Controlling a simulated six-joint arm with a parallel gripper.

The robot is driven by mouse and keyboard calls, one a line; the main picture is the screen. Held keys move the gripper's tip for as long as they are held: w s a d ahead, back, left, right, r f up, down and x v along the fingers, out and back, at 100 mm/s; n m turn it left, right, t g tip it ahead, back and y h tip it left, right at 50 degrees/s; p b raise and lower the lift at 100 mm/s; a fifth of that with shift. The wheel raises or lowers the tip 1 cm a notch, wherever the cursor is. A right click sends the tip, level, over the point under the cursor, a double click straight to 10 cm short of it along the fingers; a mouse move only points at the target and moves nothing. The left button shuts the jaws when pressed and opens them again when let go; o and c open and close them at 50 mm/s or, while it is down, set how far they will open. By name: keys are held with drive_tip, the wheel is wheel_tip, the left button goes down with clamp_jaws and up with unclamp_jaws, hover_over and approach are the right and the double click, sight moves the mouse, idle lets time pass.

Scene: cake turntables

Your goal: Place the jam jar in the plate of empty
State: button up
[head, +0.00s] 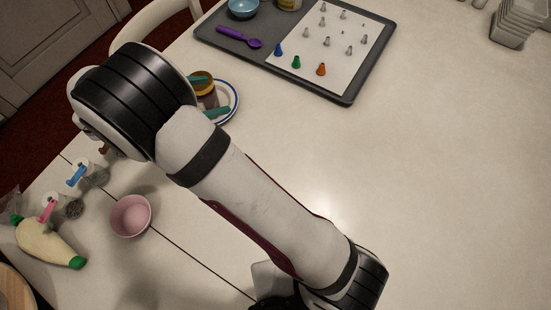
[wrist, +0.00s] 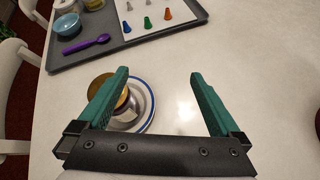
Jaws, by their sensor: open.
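The jam jar (head: 203,84), with a gold lid and dark contents, shows at the left of the white, blue-rimmed plate (head: 236,101). In the wrist view the jar (wrist: 101,82) is partly hidden behind my left finger, and the plate (wrist: 150,92) lies around its right side. The jar looks upright and within or over the plate's rim; its base is hidden. My gripper (wrist: 159,73) has teal fingers spread wide with nothing between them touching both. In the head view my gripper (head: 216,93) is over the plate, and my arm covers part of it.
A grey tray (head: 225,41) with piping tips, a purple spoon (head: 239,37) and a blue bowl (head: 243,8) lies beyond the plate. A pink bowl (head: 131,216) and a piping bag (head: 46,243) are at lower left.

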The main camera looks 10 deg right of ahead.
drive_tip(key=s+d+r+m+g+y, duration=0.2)
drive_tip(key=s+d+r+m+g, duration=0.1)
drive_tip(key=s+d+m, duration=0.3)
drive_tip(key=s+d+r+m+g+y, duration=0.1)
drive_tip(key=s+d+r+m+g, duration=0.2)
drive_tip(key=s+d+m, duration=0.35)
drive_tip(key=s+a+m+y, duration=0.1)
drive_tip(key=s+m+y, duration=0.7)
drive_tip(key=s+m, duration=0.6)
drive_tip(key=shift+s+a+m+y, duration=0.35)
drive_tip(key=shift+s+a+y, duration=0.05)
drive_tip(key=shift+s, duration=0.4)
